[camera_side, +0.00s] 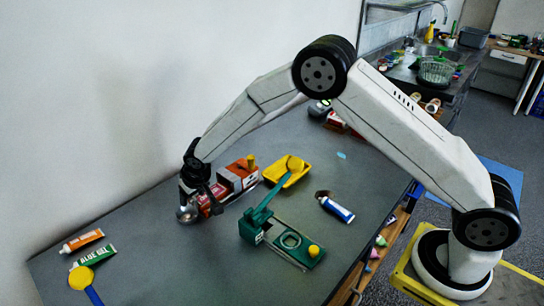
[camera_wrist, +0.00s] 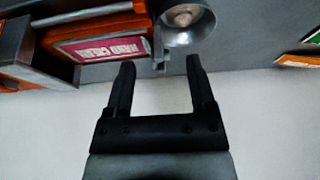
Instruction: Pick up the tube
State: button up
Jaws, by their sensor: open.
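A red tube or packet with white lettering (camera_wrist: 100,48) lies in a grey and orange holder; it shows at the upper left of the wrist view, and in the side view as a red piece (camera_side: 210,203) beside my gripper. My gripper (camera_wrist: 160,64) is open, with nothing between its fingers. Its fingertips are near a round metal cup (camera_wrist: 186,22). In the side view my gripper partly hides the holder (camera_side: 238,176). Other tubes lie on the table: an orange one (camera_side: 82,241) and a green one (camera_side: 94,257) at the left, and a blue and white one (camera_side: 338,208) right of centre.
A green press-like device (camera_side: 290,245) with a yellow knob stands mid-table. A yellow tray (camera_side: 288,172) is behind it. A yellow round-headed tool (camera_side: 81,278) lies at the front left. The grey table (camera_side: 170,262) is bare between the left tubes and the green device.

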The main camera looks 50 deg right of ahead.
jog(key=shift+w+f, duration=0.15)
jog(key=shift+f, duration=0.15)
grip_shut()
dwell(0.4)
